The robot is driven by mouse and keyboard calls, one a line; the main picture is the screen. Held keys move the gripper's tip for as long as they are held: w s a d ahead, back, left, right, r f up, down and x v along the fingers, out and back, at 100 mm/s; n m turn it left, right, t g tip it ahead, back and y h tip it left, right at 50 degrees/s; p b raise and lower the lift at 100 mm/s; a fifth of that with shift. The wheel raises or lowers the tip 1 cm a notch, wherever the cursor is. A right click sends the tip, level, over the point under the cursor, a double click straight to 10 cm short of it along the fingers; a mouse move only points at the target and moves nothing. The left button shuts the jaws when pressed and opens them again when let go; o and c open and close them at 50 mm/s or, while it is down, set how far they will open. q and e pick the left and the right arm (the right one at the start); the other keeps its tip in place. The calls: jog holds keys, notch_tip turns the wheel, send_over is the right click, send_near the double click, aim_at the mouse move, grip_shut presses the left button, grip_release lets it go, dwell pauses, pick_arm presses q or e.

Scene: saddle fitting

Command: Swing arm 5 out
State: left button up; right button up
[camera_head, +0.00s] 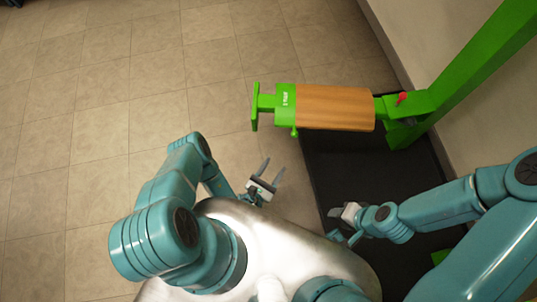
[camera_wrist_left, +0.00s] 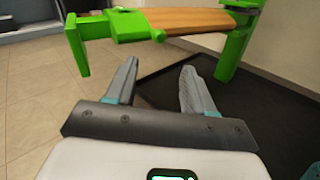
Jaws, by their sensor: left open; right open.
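The arm (camera_head: 336,107) is a wooden-topped beam with a green end piece labelled in white, joined at its right to a green post (camera_head: 470,62). A green T-shaped handle (camera_head: 256,106) sticks out at its left end. In the left wrist view the wooden arm (camera_wrist_left: 190,21) and its green end (camera_wrist_left: 122,27) lie ahead of the fingers. My left gripper (camera_head: 271,170) is open and empty, below and left of the arm, apart from it. My right gripper (camera_head: 340,222) is at the lower middle, apart from the arm; its fingertips are hard to make out.
A black mat (camera_head: 365,172) lies under the arm and the post base. A wall (camera_head: 425,30) stands behind the post at the right. A small red part (camera_head: 402,98) sits at the arm's joint. The tiled floor (camera_head: 110,90) at the left is clear.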

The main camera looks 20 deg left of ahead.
pick_arm(q)
jog(key=shift+s+a, duration=0.15)
jog(key=shift+s, duration=1.4)
